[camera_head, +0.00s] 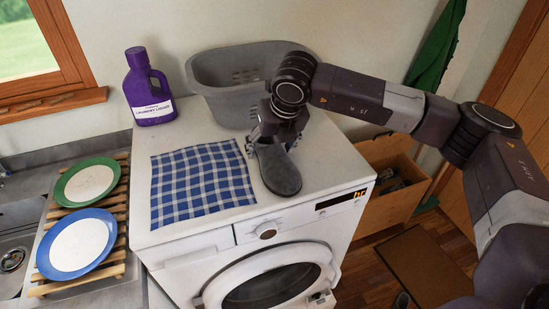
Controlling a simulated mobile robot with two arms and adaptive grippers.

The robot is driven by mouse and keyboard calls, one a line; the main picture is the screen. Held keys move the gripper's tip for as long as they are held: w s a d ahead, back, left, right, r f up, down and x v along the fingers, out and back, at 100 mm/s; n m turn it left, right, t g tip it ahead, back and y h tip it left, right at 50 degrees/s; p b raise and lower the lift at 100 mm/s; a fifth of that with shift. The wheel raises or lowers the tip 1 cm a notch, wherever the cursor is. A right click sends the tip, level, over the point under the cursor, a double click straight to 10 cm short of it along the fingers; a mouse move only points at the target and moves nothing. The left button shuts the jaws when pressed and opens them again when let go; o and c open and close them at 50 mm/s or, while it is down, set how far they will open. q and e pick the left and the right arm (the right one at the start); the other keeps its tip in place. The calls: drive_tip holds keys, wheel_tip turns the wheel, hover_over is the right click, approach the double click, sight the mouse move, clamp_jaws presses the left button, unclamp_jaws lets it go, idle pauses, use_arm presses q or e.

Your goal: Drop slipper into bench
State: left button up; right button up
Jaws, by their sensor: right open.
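A dark grey slipper (279,172) rests on the white washing machine top, its toe towards the machine's front edge. My right gripper (273,141) is over the slipper's back end, with its open fingers at either side of it. The gripper hides part of the slipper's heel, and I cannot tell whether the fingers touch it. The wooden bench (379,205) stands low on the right, beyond the machine. Its open compartment shows dark items inside, partly hidden and hard to make out. My left gripper is not in view.
A grey laundry basket (215,75) stands behind the gripper. A blue checked cloth (201,180) lies left of the slipper, and a purple detergent bottle (147,90) stands at the back left. Plates sit on a wooden rack at far left. A brown mat (427,265) lies before the bench.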

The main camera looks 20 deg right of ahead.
drive_tip(key=c, duration=1.3)
